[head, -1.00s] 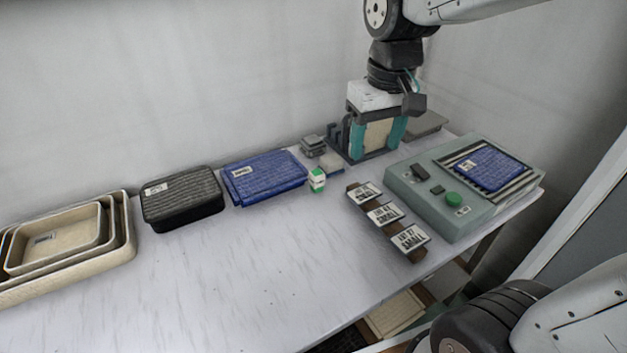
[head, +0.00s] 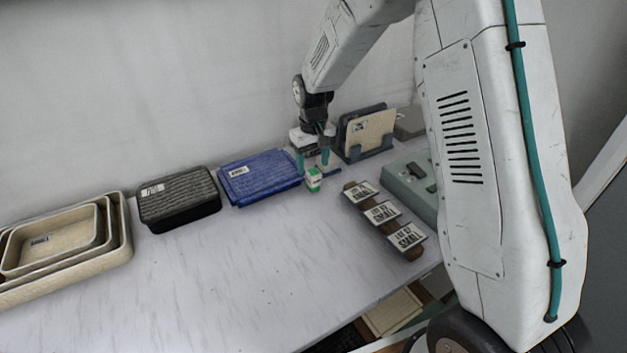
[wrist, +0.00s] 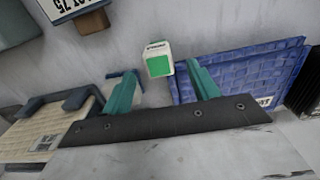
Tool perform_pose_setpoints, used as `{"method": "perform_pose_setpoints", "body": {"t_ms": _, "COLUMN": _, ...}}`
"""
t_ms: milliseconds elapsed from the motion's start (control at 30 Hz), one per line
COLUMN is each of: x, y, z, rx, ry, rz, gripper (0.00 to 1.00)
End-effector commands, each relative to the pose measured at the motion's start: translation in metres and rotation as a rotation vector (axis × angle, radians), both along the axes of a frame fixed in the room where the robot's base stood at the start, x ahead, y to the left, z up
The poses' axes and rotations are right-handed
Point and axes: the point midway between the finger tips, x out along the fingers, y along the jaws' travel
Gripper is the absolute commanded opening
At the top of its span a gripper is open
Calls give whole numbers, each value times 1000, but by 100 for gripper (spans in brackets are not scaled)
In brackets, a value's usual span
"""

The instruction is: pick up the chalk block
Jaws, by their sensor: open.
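The chalk block (head: 314,180) is a small white block with a green face, standing on the table just right of the blue trays. It also shows in the wrist view (wrist: 158,62), with small print along its white edge. My gripper (head: 312,164) is open and empty, its two teal fingers pointing down close to the block. In the wrist view the block lies between the lines of the fingers (wrist: 160,80), apart from both. I cannot tell the exact height of the fingertips.
Blue trays (head: 260,178) lie close on the left, a black tray (head: 178,200) and nested beige trays (head: 122,245) beyond. A rack with a beige panel (head: 370,130) stands behind right. Labelled cards (head: 382,212) lie to the right. The front table is clear.

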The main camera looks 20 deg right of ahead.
Motion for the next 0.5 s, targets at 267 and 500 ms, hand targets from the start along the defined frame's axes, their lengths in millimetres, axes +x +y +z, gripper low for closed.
{"method": "perform_pose_setpoints", "body": {"t_ms": 267, "x": -2, "y": -1, "z": -31, "rx": 0, "ry": 4, "rz": 0, "gripper": 60}}
{"method": "perform_pose_setpoints", "body": {"t_ms": 500, "x": -1, "y": -1, "z": -56, "rx": 0, "ry": 1, "rz": 0, "gripper": 60}}
